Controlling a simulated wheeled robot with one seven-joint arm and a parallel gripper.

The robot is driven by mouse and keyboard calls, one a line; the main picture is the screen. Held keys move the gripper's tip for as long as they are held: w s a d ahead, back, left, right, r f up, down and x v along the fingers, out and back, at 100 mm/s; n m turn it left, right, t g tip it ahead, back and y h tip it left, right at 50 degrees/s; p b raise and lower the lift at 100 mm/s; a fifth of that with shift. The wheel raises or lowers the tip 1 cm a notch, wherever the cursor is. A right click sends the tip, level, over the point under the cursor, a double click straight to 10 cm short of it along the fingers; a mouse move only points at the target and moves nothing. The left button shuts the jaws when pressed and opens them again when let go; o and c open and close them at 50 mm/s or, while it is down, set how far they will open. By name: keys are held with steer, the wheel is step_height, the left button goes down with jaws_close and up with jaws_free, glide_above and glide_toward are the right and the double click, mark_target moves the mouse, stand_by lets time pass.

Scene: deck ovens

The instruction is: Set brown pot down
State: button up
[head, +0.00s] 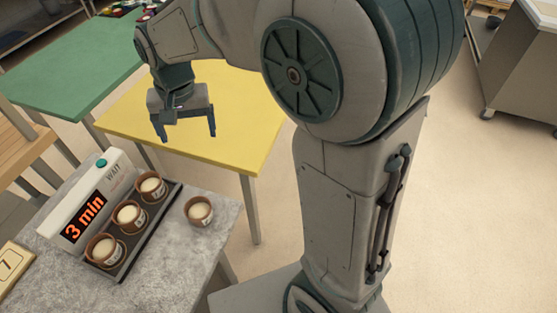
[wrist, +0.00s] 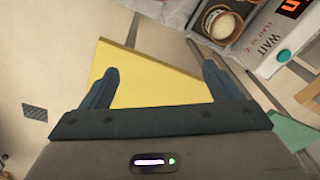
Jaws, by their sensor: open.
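Several brown pots with pale contents are in the head view. Three of them, a near one (head: 104,251), a middle one (head: 130,217) and a far one (head: 152,188), stand in a dark tray (head: 168,203) beside the display box. Another brown pot (head: 199,211) stands upright alone on the grey stone counter (head: 195,245), right of the tray. My gripper (head: 185,138) is open and empty, its fingers pointing down over the yellow table. In the wrist view its two fingers (wrist: 160,85) are wide apart, with nothing between them. A brown pot (wrist: 222,22) shows at the top there.
The box (head: 85,208) shows "3 min" and "WAIT" and has a green button. The yellow table (head: 235,125) is bare where visible. A green table (head: 70,65) stands at the back left, and a "7" plaque (head: 10,268) at the left edge.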

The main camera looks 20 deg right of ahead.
steer(key=s+d+n+t, duration=0.1)
steer(key=s+d+t, duration=0.1)
steer(key=s+d, duration=1.3)
steer(key=shift+s+d+f+n+h, duration=0.15)
steer(key=shift+s+f+n+h, duration=0.15)
steer(key=shift+f+n, duration=0.1)
steer(key=shift+w, duration=0.1)
